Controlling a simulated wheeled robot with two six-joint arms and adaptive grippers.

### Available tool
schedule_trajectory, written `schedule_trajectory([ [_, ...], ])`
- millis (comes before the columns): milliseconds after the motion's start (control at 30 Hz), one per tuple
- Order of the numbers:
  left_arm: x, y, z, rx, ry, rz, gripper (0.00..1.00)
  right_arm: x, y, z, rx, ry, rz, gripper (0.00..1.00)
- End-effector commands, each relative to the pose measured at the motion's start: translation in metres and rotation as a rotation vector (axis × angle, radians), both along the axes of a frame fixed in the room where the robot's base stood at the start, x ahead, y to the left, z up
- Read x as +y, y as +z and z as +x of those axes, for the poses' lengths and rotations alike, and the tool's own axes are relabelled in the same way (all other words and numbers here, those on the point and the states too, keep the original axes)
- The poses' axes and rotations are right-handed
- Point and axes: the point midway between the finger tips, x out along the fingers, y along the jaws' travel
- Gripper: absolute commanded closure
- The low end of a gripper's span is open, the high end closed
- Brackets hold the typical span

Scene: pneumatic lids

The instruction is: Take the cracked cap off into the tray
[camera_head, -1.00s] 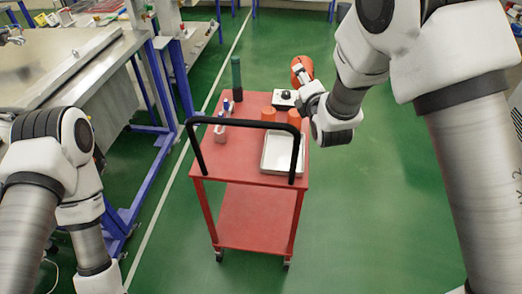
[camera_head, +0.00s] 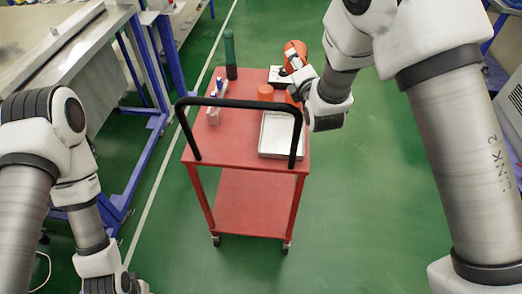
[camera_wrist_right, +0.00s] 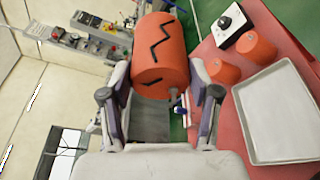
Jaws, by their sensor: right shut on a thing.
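The cracked cap (camera_wrist_right: 160,52) is an orange cylinder with jagged black lines, seen large in the right wrist view. My right gripper (camera_wrist_right: 158,85) is shut on it, with one finger on each side. In the head view the orange cap (camera_head: 295,50) shows at the cart's far right corner, beside my right wrist. A small grey stem shows just below the cap; whether they touch, I cannot tell. The white tray (camera_wrist_right: 278,112) lies on the cart, right of the gripper; it also shows in the head view (camera_head: 262,153). My left gripper is out of view.
The red cart (camera_head: 235,150) has a black handle (camera_head: 240,103) at its near end. Two plain orange caps (camera_wrist_right: 256,46) (camera_wrist_right: 221,71) stand near a knob box (camera_wrist_right: 232,22). A green cylinder (camera_head: 229,50) and white bottles (camera_head: 213,113) stand on the left side. A workbench is further left.

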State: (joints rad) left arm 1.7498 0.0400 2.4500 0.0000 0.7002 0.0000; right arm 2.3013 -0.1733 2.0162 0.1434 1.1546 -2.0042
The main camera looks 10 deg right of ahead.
Motion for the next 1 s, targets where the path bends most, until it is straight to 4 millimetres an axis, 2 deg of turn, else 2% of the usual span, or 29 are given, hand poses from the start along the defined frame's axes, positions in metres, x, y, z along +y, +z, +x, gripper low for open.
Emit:
schedule_trajectory([
  [33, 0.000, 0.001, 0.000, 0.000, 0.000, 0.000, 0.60, 0.000, 0.000, 0.000, 0.000, 0.000, 0.000, 0.31],
  [100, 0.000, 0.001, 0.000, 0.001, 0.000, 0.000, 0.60, 0.000, 0.000, 0.000, 0.000, 0.000, 0.000, 0.09],
  [433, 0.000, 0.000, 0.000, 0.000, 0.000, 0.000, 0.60, 0.000, 0.000, -0.001, 0.001, 0.000, 0.000, 0.09],
  [533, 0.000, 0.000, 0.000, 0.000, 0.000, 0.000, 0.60, 0.000, 0.001, -0.009, 0.001, 0.001, -0.002, 0.09],
  [667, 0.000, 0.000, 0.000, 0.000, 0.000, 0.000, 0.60, 0.001, 0.004, -0.035, 0.005, 0.001, -0.003, 0.09],
  [900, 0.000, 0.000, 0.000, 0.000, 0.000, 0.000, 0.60, 0.002, 0.010, -0.094, 0.006, 0.001, -0.004, 0.09],
  [1000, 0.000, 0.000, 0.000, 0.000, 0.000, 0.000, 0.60, 0.002, 0.012, -0.109, 0.005, 0.001, -0.002, 0.09],
])
